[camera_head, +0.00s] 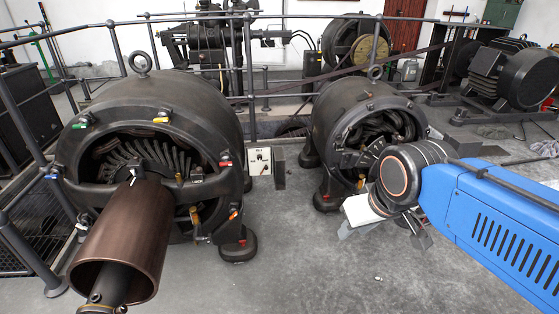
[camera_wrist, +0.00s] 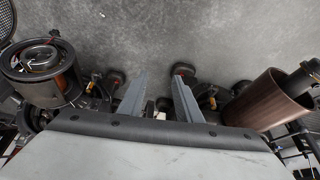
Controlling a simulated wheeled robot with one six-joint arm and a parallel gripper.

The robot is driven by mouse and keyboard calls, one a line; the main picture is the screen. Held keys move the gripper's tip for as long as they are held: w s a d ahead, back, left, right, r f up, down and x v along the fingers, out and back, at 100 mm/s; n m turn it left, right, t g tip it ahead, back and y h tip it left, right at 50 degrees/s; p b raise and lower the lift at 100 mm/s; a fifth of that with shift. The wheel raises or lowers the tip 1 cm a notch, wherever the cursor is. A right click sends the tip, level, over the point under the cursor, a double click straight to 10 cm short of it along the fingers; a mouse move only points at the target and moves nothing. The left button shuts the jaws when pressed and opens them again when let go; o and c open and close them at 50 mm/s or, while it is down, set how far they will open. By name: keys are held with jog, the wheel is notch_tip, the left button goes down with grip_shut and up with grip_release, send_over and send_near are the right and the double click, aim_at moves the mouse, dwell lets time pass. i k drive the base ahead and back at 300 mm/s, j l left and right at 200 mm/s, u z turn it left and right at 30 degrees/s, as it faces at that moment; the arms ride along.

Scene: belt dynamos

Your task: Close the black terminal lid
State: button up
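Between the two dynamos in the head view is a small white panel (camera_head: 260,161) with a dark knob. A dark block (camera_head: 279,168) stands at its right side; it may be the terminal lid, but I cannot tell for sure. My gripper (camera_head: 389,234) is in front of the right dynamo, to the right of the panel and apart from it. In the wrist view my gripper (camera_wrist: 160,76) has its two grey fingers spread with a gap between them and nothing held. A small pale thing (camera_wrist: 160,115) shows low between the fingers, partly hidden.
The left dynamo (camera_head: 160,95) has a brown cylinder (camera_head: 125,235) sticking out in front. The right dynamo (camera_head: 350,105) stands close behind my gripper. A railing (camera_head: 250,70) runs behind both. The grey floor (camera_head: 300,265) in front is clear.

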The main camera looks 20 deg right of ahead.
aim_at(280, 161)
jog(key=i+l+u, duration=0.2)
jog(key=i+l, duration=0.15)
jog(key=l, duration=0.25)
jog(key=i+l+u, duration=0.1)
jog(key=l, duration=0.25)
jog(key=i+l+u, duration=0.15)
jog(key=l, duration=0.2)
jog(key=i+l+u, duration=0.1)
jog(key=l, duration=0.25)
jog(key=i+l+u, duration=0.1)
jog(key=i+l, duration=0.15)
jog(key=l, duration=0.15)
jog(key=i+l+u, duration=0.1)
jog(key=l, duration=0.25)
jog(key=k+j, duration=0.1)
jog(key=j, duration=0.35)
jog(key=k+j+u, duration=0.15)
jog(key=j, duration=0.25)
